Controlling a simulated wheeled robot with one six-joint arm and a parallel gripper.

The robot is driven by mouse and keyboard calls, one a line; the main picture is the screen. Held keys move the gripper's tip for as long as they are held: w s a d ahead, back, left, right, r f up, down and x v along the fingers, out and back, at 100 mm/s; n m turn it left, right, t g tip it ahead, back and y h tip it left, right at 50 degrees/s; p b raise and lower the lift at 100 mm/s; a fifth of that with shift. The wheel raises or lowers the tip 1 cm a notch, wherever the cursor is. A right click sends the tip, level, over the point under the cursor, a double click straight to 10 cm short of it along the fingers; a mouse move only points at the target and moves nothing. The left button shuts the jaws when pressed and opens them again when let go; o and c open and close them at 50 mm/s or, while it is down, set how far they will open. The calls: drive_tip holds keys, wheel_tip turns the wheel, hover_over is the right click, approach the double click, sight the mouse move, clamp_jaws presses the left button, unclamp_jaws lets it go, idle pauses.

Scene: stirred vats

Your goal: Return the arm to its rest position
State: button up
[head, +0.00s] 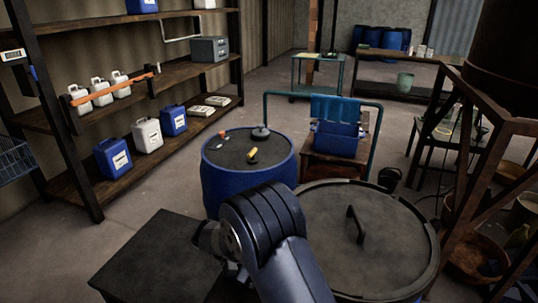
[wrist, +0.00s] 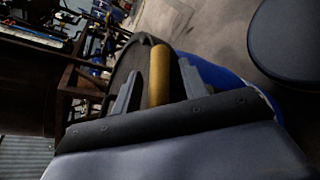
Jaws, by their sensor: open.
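My arm (head: 268,235) is bent in the lower middle of the head view, in front of the blue drum and left of the large lidded vat (head: 325,230). Its gripper end is mostly hidden there. In the wrist view my gripper (wrist: 159,68) has its two grey fingers spread apart. A mustard-coloured cylinder (wrist: 159,78) shows between them with gaps on both sides. I cannot tell whether it belongs to my gripper or lies beyond it. A dark lid and a blue drum side show behind the fingers.
The blue drum (head: 245,185) carries small items on top. A dark table (head: 155,262) stands at lower left. Shelves (head: 95,128) with jugs line the left. A blue bin (head: 337,140) stands behind the vat, and a rusty frame (head: 480,165) at right. The left floor is clear.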

drive_tip(key=shift+f+n+t+h+b, duration=0.2)
drive_tip(key=shift+n+t+b, duration=0.8)
drive_tip(key=shift+t+b, duration=0.35)
drive_tip(key=shift+f+n+t+h+b, duration=0.1)
drive_tip(key=shift+n+t+h+b, duration=0.1)
drive_tip(key=shift+n+t+b, duration=1.15)
drive_tip(key=n+t+y+b, duration=0.1)
drive_tip(key=n+t+b, duration=0.3)
drive_tip(key=t, duration=0.1)
drive_tip(key=shift+r+t, duration=0.15)
drive_tip(key=shift+t, duration=0.15)
drive_tip(key=shift+r+n+t+y+b, duration=0.1)
drive_tip(key=shift+n+t+y+b, duration=0.55)
drive_tip(key=shift+n+t, duration=0.5)
